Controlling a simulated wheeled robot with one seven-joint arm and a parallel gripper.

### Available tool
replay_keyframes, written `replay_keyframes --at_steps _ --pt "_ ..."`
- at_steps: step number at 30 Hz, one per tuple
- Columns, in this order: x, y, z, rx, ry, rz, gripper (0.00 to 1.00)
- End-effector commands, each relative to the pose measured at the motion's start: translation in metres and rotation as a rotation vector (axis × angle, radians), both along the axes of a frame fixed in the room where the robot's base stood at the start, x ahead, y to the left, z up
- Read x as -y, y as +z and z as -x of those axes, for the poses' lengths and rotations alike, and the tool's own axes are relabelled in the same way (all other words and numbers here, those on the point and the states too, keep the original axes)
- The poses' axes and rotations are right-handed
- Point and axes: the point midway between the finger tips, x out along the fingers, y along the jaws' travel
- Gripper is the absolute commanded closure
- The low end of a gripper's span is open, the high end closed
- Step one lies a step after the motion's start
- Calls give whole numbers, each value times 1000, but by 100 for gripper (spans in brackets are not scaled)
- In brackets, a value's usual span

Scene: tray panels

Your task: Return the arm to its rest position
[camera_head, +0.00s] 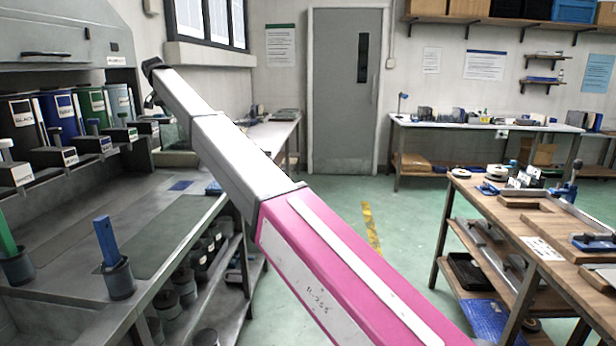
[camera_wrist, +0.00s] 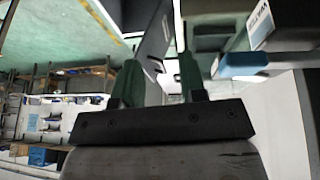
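My arm (camera_head: 235,165), with white links and a pink section, reaches from the lower right of the head view up to the left. Its far end is raised near the window and the grey cabinet, above the left bench. In the wrist view, my gripper (camera_wrist: 160,72) shows a dark crossbar with two green fingers standing apart. The gap between the fingers seems to hold nothing. In the head view the fingers are too small to make out.
The grey left bench (camera_head: 150,235) carries cups, dispensers and coloured containers (camera_head: 60,112). A wooden workbench (camera_head: 530,235) with tools stands at the right. A white table (camera_head: 470,125) is along the back wall. Green floor (camera_head: 400,220) between the benches is open.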

Motion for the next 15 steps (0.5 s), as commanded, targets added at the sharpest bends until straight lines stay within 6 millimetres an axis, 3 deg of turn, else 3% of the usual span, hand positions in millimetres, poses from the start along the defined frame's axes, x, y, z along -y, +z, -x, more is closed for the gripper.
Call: replay_keyframes --at_steps 9,15 --pt "40 -42 -7 -19 5 9 62" --pt "81 -85 -12 -42 11 19 62"
